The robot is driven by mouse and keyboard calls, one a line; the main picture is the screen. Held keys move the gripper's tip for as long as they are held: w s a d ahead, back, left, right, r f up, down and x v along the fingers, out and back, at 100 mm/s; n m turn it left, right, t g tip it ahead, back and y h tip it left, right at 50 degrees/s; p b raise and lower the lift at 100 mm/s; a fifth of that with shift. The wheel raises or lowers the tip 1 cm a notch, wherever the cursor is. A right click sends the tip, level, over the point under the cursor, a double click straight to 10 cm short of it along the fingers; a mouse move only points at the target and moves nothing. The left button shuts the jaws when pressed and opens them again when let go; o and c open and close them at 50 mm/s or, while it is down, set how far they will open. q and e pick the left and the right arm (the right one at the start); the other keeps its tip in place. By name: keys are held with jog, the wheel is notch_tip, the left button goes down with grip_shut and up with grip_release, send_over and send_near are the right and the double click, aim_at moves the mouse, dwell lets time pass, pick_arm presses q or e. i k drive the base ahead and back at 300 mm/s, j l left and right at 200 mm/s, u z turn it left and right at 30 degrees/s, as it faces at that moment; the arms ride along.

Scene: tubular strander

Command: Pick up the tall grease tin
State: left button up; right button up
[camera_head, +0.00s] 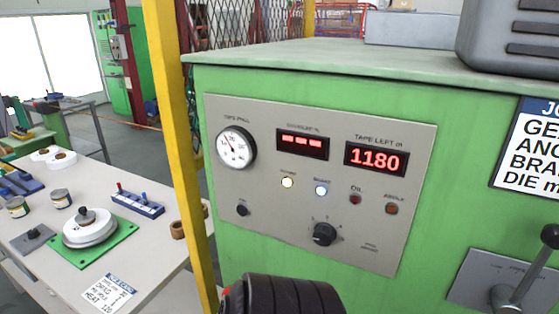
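Neither of my grippers shows in the head view, and nothing is seen touching either tin.
The white table (150,255) also holds a green plate (118,245) with a white disc, a blue rack (138,204) and a card (108,292). A yellow post (172,110) and a green machine cabinet (465,170) stand right of it. A dark ribbed object (285,297) is at the bottom.

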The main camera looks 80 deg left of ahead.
aim_at(61, 197)
jog(key=u, duration=4.25)
jog(key=i+j, duration=0.1)
jog(key=i+j+z, duration=0.1)
jog(key=j, duration=0.25)
